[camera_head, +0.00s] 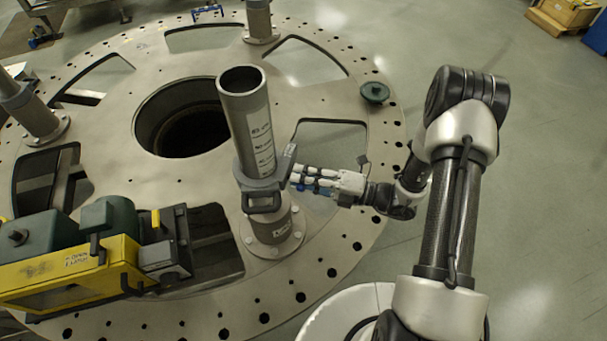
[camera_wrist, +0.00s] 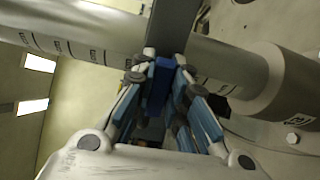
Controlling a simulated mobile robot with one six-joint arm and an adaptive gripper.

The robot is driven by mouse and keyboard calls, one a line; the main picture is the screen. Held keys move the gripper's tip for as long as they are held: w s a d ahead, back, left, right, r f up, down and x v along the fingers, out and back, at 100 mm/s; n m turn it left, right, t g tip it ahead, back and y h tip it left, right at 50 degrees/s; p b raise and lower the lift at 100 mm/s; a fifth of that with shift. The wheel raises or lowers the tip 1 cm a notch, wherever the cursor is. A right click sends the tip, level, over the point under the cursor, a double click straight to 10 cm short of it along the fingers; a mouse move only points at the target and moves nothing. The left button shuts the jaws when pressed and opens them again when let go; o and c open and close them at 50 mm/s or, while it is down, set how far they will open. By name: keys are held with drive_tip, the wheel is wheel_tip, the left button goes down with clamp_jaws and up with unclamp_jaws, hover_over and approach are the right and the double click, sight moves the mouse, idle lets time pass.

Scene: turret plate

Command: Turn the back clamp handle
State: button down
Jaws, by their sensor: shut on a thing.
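A grey clamp (camera_head: 258,192) sits around the lower part of an upright grey tube (camera_head: 250,120) with marked lines. A dark flat clamp handle (camera_head: 287,160) stands out at the clamp's right side, towards my arm. A black loop-shaped handle (camera_head: 263,204) is at the clamp's front. My gripper (camera_head: 295,177) reaches in from the right, level with the clamp, and is shut on the flat handle. In the wrist view the dark handle (camera_wrist: 171,25) runs down between the fingers (camera_wrist: 163,72), with a blue piece below it. The exact contact is partly hidden by the fingers.
The tube stands on a flanged post (camera_head: 271,232) on a large round turret plate (camera_head: 320,262) with cut-outs and a central hole (camera_head: 188,125). A yellow and green machine (camera_head: 75,262) is at the left. A dark green knob (camera_head: 375,92) is on the plate's right rim.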

drive_tip(key=shift+m, duration=0.4)
drive_tip(key=c, duration=1.6)
unclamp_jaws()
drive_tip(key=shift+o, duration=0.2)
drive_tip(key=shift+d, duration=0.1)
drive_tip(key=v, duration=1.2)
drive_tip(key=shift+r, duration=0.1)
